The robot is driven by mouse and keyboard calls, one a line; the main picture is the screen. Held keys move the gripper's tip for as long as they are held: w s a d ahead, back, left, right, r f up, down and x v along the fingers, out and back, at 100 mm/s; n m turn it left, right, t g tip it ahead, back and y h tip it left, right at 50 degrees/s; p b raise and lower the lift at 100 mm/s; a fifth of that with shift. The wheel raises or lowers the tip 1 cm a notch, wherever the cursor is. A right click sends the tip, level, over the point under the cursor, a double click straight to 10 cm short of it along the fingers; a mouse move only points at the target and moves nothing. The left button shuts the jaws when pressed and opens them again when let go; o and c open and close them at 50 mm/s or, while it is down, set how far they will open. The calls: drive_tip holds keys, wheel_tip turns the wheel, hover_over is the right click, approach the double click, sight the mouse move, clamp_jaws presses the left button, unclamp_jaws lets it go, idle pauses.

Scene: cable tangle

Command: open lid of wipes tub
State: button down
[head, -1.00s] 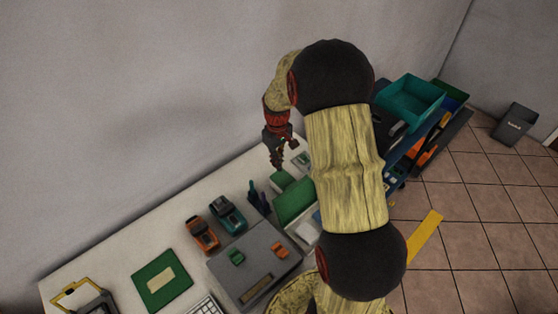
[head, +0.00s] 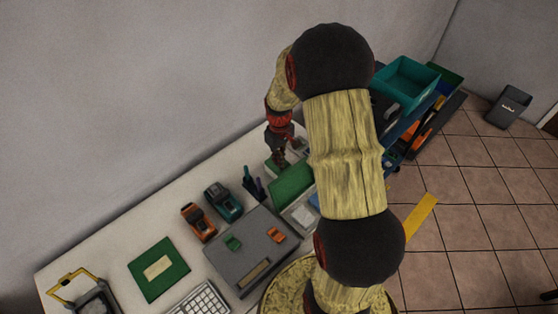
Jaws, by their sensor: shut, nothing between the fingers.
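My gripper (head: 280,162) points down over the far part of the white table, its fingers shut and small in this view. It is right at a small pale-and-green box (head: 269,165) near the wall, which looks like the wipes tub, though I cannot be sure. The gripper hides much of this box. I cannot tell whether the fingers touch it or whether its lid is up. A green panel (head: 291,185) lies just in front of it, partly behind my arm.
Dark pens (head: 253,185) stand left of the green panel. Teal (head: 222,201) and orange (head: 198,222) devices sit on the table, with a grey case (head: 250,250) in front. A teal bin (head: 405,84) is at the right.

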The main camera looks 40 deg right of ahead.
drive_tip(key=shift+s+r, duration=0.1)
drive_tip(key=s+r+p, duration=0.2)
drive_tip(key=shift+s+d, duration=0.1)
drive_tip(key=shift+s, duration=0.25)
drive_tip(key=shift+f, duration=0.15)
wheel_tip(320, 180, up, 12)
drive_tip(key=shift+w, duration=0.15)
idle(0.4)
